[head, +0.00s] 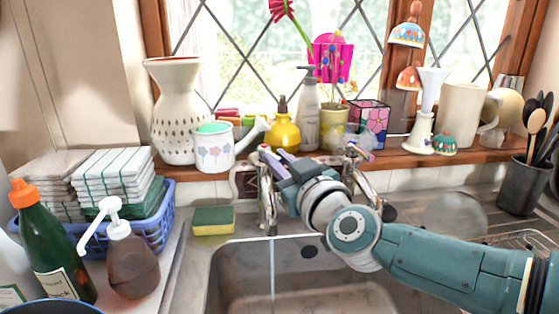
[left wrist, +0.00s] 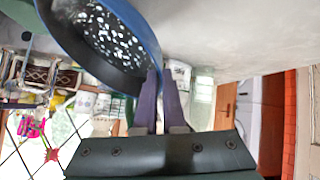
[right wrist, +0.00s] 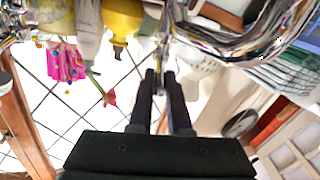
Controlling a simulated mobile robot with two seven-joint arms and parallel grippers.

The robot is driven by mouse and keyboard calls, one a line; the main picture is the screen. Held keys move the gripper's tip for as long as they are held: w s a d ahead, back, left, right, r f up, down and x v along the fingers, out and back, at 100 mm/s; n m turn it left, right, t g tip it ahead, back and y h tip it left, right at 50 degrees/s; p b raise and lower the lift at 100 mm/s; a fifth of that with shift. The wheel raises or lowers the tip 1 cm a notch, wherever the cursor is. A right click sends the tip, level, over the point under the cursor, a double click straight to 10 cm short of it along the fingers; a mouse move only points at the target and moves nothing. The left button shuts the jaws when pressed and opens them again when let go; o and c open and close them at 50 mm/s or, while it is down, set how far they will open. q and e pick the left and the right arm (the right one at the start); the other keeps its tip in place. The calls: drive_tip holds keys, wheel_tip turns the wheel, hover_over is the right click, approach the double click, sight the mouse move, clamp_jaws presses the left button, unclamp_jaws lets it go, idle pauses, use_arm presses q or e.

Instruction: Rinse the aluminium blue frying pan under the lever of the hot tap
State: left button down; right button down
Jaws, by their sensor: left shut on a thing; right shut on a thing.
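The blue frying pan (left wrist: 150,22) fills the upper left of the left wrist view, with a dark speckled inside. Only its blue rim (head: 50,306) shows at the bottom left of the head view. My left gripper (left wrist: 160,75) is shut on the pan's edge or handle; which one I cannot tell. My right gripper (head: 268,160) is at the top of the left chrome tap (head: 266,205), shut on its lever. In the right wrist view, the right fingers (right wrist: 160,75) close on a thin part below the chrome. A thin stream of water (head: 272,265) falls from this tap.
The sink basin (head: 240,275) is below the taps, partly behind my right arm. A yellow-green sponge (head: 213,221) lies at its back left edge. A soap pump bottle (head: 130,262) and a green bottle (head: 52,245) stand at the left. The sill is crowded with pots and ornaments.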

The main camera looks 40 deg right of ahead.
drive_tip(key=shift+a+r+m+h+p, duration=0.2)
drive_tip(key=shift+m+h+p, duration=0.2)
drive_tip(key=shift+p, duration=0.15)
drive_tip(key=shift+w+a+m+g+h+p, duration=0.15)
drive_tip(key=shift+a+m+g+h+p, duration=0.2)
drive_tip(key=shift+h, duration=0.25)
drive_tip(key=shift+w+a+f+m+h, duration=0.15)
drive_tip(key=shift+m+h, duration=0.1)
drive_tip(key=shift+h, duration=0.25)
drive_tip(key=shift+w+a+f+m+g+h, duration=0.1)
drive_tip(key=shift+a+m+g+h, duration=0.15)
drive_tip(key=shift+m+g+h, duration=0.55)
drive_tip(key=c, duration=0.9)
unclamp_jaws()
drive_tip(key=shift+o, duration=0.2)
